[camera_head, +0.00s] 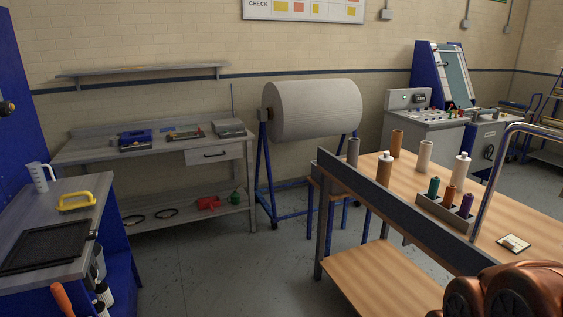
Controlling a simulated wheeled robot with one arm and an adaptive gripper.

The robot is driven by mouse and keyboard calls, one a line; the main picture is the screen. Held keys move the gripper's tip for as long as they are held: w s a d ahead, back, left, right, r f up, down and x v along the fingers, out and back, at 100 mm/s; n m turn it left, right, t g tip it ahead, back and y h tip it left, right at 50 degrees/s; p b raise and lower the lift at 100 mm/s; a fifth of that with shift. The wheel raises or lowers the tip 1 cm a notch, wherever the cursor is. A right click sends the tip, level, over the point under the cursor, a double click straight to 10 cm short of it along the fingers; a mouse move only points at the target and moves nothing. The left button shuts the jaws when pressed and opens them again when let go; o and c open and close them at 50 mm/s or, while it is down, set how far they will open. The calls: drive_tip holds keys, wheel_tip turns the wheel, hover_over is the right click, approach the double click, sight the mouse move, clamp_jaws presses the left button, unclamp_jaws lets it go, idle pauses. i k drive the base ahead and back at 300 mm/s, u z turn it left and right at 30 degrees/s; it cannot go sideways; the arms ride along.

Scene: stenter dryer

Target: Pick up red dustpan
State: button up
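A small red object (208,203), which looks like the red dustpan, lies on the lower shelf of the grey workbench (232,152) at the back left. It is small in the picture, so its handle and exact facing are hard to make out. A small green item (235,197) stands just to its right on the same shelf. My gripper is not in view. A copper-coloured rounded part, which looks like part of my arm, fills the bottom right corner, far from the red object.
A large roll (315,110) on a blue stand is right of the workbench. A wooden table (500,200) with spools fills the right. A blue bench with a grey top (70,195) stands at left. Open grey floor (210,262) lies between them.

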sight(210, 203)
drive_tip(key=u, duration=0.1)
drive_tip(key=i, duration=1.9)
drive_tip(key=u, duration=0.85)
drive_tip(key=i, duration=1.6)
drive_tip(key=u, duration=1.35)
drive_tip(key=i, duration=0.85)
drive_tip(key=u, duration=0.3)
